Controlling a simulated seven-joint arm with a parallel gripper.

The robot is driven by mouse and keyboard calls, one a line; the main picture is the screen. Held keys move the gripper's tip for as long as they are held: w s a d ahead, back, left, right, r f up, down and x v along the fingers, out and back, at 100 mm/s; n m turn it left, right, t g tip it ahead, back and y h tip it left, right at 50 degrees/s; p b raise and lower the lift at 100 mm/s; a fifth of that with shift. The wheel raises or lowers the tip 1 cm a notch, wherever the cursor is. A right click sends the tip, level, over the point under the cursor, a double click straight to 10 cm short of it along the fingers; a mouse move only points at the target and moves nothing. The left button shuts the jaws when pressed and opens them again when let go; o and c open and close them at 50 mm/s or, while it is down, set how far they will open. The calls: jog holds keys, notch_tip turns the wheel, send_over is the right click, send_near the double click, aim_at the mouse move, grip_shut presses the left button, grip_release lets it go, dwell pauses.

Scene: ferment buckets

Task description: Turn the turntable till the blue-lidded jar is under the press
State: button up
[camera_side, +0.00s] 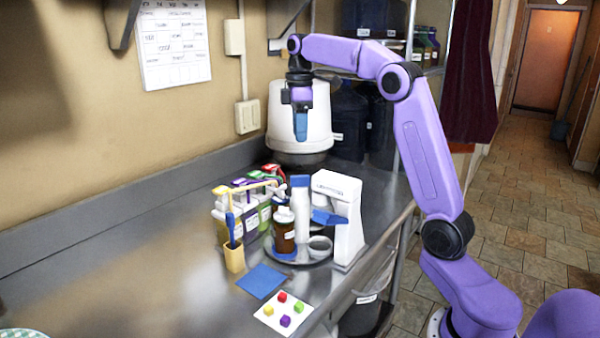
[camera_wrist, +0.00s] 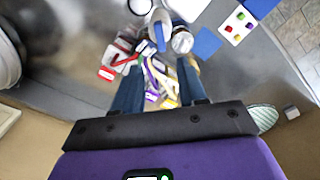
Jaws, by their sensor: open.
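The turntable (camera_side: 315,262) is a round grey plate on the steel counter. On it stand a tall white jar with a blue top (camera_side: 301,215), a brown jar with a white lid (camera_side: 284,235) and a small grey cup (camera_side: 320,246). The white press (camera_side: 349,220) stands at the turntable's right, with a blue part jutting left over it. The blue-topped jar is left of the press; the cup is nearer the press's front. My gripper (camera_side: 301,132) is open and empty, high above the counter behind these things. In the wrist view its blue fingers (camera_wrist: 158,88) are spread apart.
Bottles with red, green, purple and yellow tops (camera_side: 250,205) crowd the turntable's left. A yellow holder (camera_side: 234,258) with blue tools, a blue mat (camera_side: 262,281) and a card with coloured cubes (camera_side: 284,312) lie nearer. The counter's left is clear. A white bucket (camera_side: 315,110) stands behind.

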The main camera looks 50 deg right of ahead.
aim_at(300, 176)
notch_tip(300, 176, down, 12)
jog(key=shift+f, duration=0.1)
dwell(0.4)
grip_shut()
